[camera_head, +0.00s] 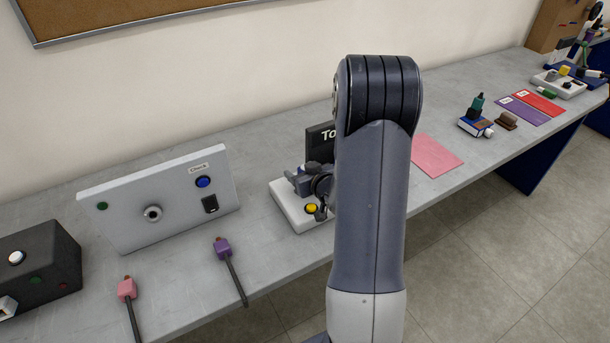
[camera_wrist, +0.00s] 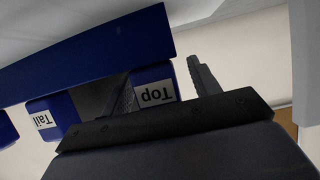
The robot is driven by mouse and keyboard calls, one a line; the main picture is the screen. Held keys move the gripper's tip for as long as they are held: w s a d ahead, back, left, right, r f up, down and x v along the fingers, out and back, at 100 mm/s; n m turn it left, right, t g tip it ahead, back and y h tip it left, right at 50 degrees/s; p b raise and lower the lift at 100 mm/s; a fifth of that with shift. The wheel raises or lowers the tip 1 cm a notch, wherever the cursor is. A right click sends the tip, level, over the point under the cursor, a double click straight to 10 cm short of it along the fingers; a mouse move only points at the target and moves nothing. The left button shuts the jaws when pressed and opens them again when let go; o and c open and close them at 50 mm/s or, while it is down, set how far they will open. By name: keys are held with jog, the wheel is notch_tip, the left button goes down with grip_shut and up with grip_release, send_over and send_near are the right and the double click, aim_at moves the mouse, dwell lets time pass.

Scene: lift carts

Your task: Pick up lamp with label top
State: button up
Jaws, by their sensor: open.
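In the wrist view, the lamp labelled Top (camera_wrist: 153,93) is a blue block with a white label that shows upside down. My gripper (camera_wrist: 161,78) is open, with one finger on each side of this lamp. I cannot tell whether a finger touches it. A second blue block, labelled Tail (camera_wrist: 46,120), is to the left, outside the fingers. A long blue bar (camera_wrist: 80,55) runs across above both blocks and covers part of the view. In the head view, my arm hides most of the work area, and the lamp cannot be made out there.
A dark sign (camera_head: 320,140) beginning "To" and a white base (camera_head: 293,212) with a yellow button are partly behind my arm. A pink mat (camera_head: 436,156) lies right.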

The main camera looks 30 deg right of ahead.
jog(key=c, duration=1.1)
jog(key=shift+r, duration=0.1)
notch_tip(320, 180, up, 18)
jog(key=p, duration=0.3)
jog(key=shift+p, duration=0.4)
dwell(0.6)
